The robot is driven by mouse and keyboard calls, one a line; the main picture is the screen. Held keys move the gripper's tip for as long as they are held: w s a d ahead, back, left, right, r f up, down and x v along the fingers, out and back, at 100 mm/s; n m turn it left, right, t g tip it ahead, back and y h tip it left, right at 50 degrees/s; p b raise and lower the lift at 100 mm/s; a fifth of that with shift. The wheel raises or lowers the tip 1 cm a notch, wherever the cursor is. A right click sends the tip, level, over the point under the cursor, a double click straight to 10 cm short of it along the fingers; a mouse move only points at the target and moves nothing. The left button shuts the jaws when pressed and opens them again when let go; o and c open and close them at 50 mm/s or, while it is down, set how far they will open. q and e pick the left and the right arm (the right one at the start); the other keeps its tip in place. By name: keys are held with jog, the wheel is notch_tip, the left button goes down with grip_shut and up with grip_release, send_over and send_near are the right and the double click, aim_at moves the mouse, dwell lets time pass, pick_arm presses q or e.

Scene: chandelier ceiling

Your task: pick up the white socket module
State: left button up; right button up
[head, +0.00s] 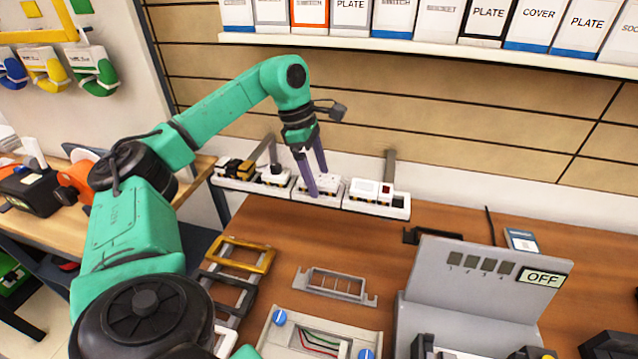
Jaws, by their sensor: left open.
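White modules (326,184) that look like the socket modules sit in the middle tray (318,200) at the back of the table. My left gripper (316,184) is open and points down at this tray, its two purple fingers in front of and over the modules. The fingers partly hide them, and I cannot tell whether they touch. Another white module with a red mark (366,187) lies in the right tray (376,208). A white module (275,176) lies in the left tray beside dark and yellow ones. My right gripper is not in view.
A shelf of labelled boxes (437,20) hangs above the trays. A grey test stand with an OFF display (541,279) stands at front right. A grey mounting frame (335,284), a gold frame (243,255) and a wired box (318,335) lie in front. Bare wood lies between.

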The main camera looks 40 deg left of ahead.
pick_arm(q)
jog(key=shift+f, duration=0.2)
dwell(0.4)
grip_shut()
jog(key=shift+r, duration=0.1)
notch_tip(320, 180, up, 12)
jog(key=p, duration=0.3)
notch_tip(320, 180, up, 8)
jog(key=p, duration=0.7)
send_over(318, 178)
jog(key=shift+s+r, duration=0.2)
